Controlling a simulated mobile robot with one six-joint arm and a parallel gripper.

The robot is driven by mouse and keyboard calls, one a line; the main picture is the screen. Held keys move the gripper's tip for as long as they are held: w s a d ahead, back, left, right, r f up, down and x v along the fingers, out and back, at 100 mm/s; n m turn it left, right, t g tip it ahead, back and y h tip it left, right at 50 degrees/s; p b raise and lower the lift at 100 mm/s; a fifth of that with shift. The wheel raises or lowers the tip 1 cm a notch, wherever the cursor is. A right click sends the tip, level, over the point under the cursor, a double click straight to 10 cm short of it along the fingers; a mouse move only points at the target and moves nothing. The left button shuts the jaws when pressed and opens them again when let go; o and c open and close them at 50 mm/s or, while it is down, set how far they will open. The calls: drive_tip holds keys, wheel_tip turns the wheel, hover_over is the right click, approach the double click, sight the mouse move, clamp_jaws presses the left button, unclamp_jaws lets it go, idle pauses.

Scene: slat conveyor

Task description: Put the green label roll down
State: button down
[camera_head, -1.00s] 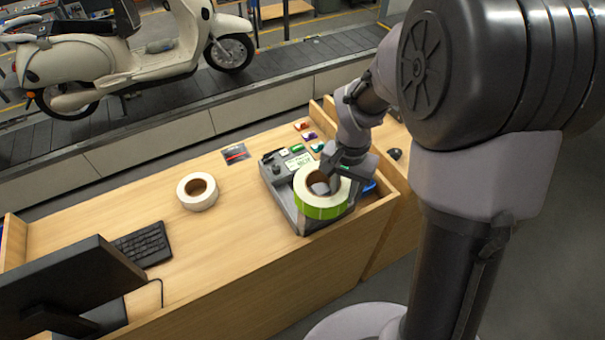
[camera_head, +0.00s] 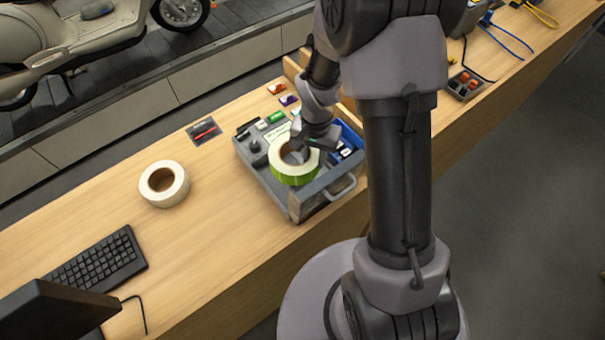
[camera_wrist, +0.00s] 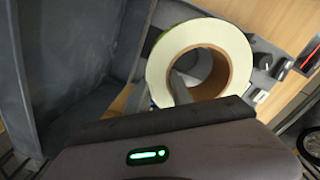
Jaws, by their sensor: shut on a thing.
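The green label roll (camera_head: 295,178) has a white top face, a brown core and a green side. It is over the grey desk unit (camera_head: 256,170) in the head view, flat side up. Whether it touches the unit I cannot tell. My gripper (camera_head: 297,152) is shut on the roll's ring wall at the back right, with a finger in the core. In the wrist view the roll (camera_wrist: 163,60) shows beyond my gripper (camera_wrist: 182,92), which hides its near edge.
A white roll (camera_head: 163,198) stands on the wooden desk, left of the unit. A keyboard (camera_head: 98,262) and monitor (camera_head: 45,310) are at the front left. A blue bin (camera_head: 345,140) lies right of the roll. A red tool (camera_head: 204,133) lies behind. Desk between white roll and unit is clear.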

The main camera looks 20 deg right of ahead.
wheel_tip(320, 180, down, 7)
drive_tip(key=shift+w+r, duration=0.15)
drive_tip(key=shift+b, duration=0.35)
drive_tip(key=c, duration=1.1)
unclamp_jaws()
drive_tip(key=shift+c, duration=0.2)
